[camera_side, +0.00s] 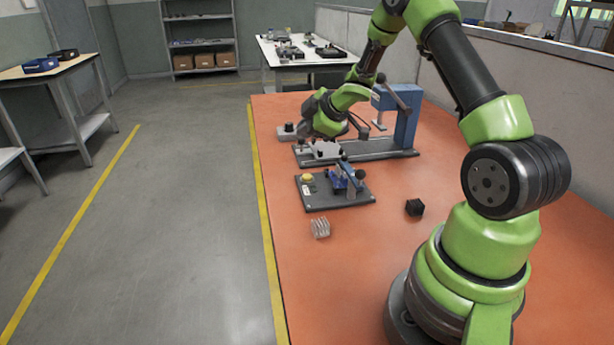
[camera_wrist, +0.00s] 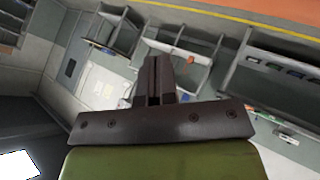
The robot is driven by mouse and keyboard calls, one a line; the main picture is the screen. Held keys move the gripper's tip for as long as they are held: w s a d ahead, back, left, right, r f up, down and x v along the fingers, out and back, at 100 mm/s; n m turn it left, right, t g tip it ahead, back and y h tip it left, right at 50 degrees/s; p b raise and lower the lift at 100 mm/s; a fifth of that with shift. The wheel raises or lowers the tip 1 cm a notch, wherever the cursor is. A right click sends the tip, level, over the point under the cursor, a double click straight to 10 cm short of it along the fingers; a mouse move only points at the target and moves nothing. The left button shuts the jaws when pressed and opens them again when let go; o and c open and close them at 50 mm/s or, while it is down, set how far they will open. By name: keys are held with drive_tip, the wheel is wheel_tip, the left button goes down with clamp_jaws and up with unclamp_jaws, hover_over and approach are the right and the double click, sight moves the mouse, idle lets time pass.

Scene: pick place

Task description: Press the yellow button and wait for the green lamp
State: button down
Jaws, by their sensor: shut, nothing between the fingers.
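The yellow button (camera_side: 308,177) sits at the left back corner of a dark base plate (camera_side: 340,199) on the orange table. No lit green lamp can be made out. My gripper (camera_wrist: 156,75) shows in the wrist view with its dark fingers together and nothing between them. That view looks out at the room and shelving, not at the button.
A blue clamp (camera_side: 346,178) stands on the plate beside the button. Behind is a taller blue fixture (camera_side: 405,118) on a long base. A clear ribbed block (camera_side: 320,228) and a black cube (camera_side: 414,207) lie in front. The orange table (camera_side: 350,290) is clear at the front.

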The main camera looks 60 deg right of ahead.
sight(307, 177)
drive_tip(key=shift+f, duration=0.2)
drive_tip(key=shift+f, duration=4.25)
drive_tip(key=shift+f, duration=0.15)
drive_tip(key=shift+f, duration=0.25)
drive_tip(key=shift+f, duration=0.2)
